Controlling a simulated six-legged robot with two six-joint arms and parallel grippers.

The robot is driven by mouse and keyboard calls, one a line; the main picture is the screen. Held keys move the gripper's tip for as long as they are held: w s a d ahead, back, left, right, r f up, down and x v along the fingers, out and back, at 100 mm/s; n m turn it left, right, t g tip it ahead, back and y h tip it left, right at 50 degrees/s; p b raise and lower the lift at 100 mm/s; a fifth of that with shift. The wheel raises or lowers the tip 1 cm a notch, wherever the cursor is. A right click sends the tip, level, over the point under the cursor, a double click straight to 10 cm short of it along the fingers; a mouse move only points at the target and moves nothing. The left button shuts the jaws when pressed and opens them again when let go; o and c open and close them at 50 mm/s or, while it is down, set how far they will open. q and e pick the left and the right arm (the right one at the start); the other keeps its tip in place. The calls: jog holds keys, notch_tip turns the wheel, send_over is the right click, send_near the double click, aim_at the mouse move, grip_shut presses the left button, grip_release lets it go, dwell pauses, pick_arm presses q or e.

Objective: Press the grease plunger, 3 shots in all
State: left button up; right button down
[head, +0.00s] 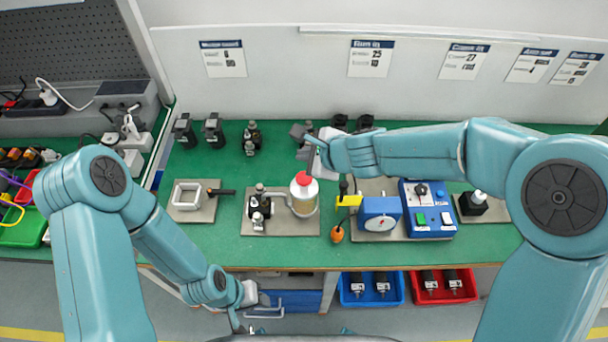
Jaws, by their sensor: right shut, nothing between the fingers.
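The grease dispenser is a cream, amber-bottomed bottle (303,198) with a red plunger cap (303,178) on top. It stands upright on a grey plate (285,225) at the middle of the bench, beside a small black fitting (259,210). My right gripper (309,163) is shut and empty, pointing down just above and behind the red cap in the picture. Whether it touches the cap I cannot tell. My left gripper (240,318) hangs low in front of the bench edge, away from the bottle; its fingers are too unclear to judge.
Right of the bottle stand a blue gauge device (380,215) with a yellow arm and a blue control box (428,208). A white square frame (187,196) lies on a plate at the left. Blue (371,302) and red (417,298) bins sit below the front edge.

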pick_arm(q)
grip_shut()
dwell(1.6)
